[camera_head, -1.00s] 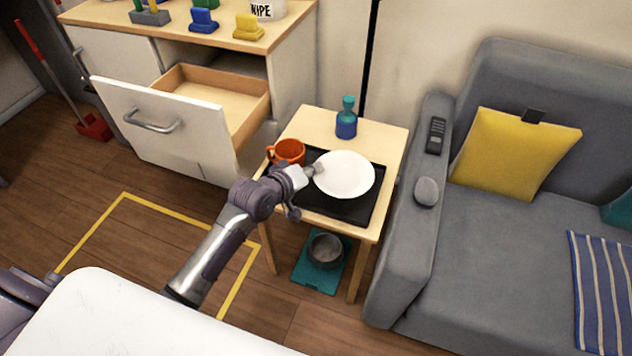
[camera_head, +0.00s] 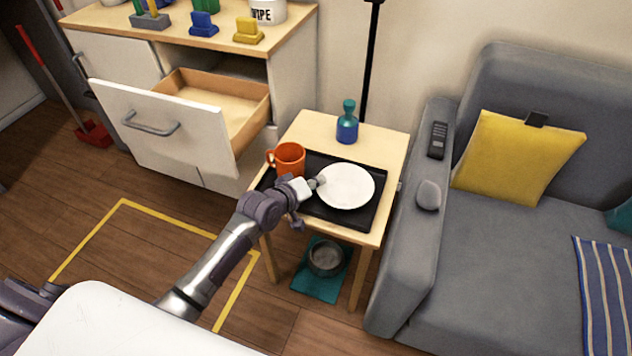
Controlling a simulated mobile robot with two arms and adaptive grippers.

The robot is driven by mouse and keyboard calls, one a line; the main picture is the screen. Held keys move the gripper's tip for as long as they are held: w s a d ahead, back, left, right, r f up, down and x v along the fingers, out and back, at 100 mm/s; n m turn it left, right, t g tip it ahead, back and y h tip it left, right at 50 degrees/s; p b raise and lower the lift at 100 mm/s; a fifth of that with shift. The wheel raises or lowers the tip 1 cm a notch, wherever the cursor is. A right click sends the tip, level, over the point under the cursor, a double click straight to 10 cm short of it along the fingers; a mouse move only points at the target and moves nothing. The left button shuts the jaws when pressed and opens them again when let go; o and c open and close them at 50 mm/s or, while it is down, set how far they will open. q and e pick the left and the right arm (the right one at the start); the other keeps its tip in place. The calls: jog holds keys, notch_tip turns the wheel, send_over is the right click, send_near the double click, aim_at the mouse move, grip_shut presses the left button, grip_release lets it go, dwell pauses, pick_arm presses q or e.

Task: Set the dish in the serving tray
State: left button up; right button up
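The dish, a white round plate (camera_head: 346,187), lies flat over the black serving tray (camera_head: 335,216) on the small wooden side table. It looks to be resting on the tray, though its underside is hidden. My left gripper (camera_head: 317,183) is at the dish's left rim, with its fingertips at the edge. The fingers are too small to tell whether they still pinch the rim. My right gripper is out of view.
An orange mug (camera_head: 290,158) stands close behind my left gripper, at the tray's left end. A blue bottle (camera_head: 347,128) stands at the table's back. The grey sofa (camera_head: 405,240) borders the table's right side. An open drawer (camera_head: 165,128) juts out at left.

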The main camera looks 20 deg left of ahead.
pick_arm(q)
jog(key=shift+o, duration=0.3)
jog(key=shift+r, duration=0.1)
jog(key=shift+s+r, duration=0.1)
jog(key=shift+s, duration=0.05)
jog(key=p+v, duration=0.3)
jog(key=v, duration=0.7)
jog(key=shift+s+a+r, duration=0.1)
jog(key=shift+s, duration=0.15)
jog(key=s+d+f+m+g+y, duration=0.1)
jog(key=s+f+m+g, duration=0.3)
jog(key=s+f, duration=0.9)
jog(key=s+f+m+g+y, duration=0.2)
jog(key=s+f+m+g, duration=0.3)
jog(key=s+f, duration=0.8)
notch_tip(320, 180, down, 4)
jog(key=shift+s+d+f+m+g+y, duration=0.2)
jog(key=shift+s+d+m+g+y, duration=0.1)
jog(key=shift+d+g+y, duration=0.15)
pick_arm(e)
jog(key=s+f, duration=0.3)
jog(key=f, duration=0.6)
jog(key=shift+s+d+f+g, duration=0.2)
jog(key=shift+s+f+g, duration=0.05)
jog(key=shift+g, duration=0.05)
pick_arm(q)
jog(key=shift+a, duration=0.1)
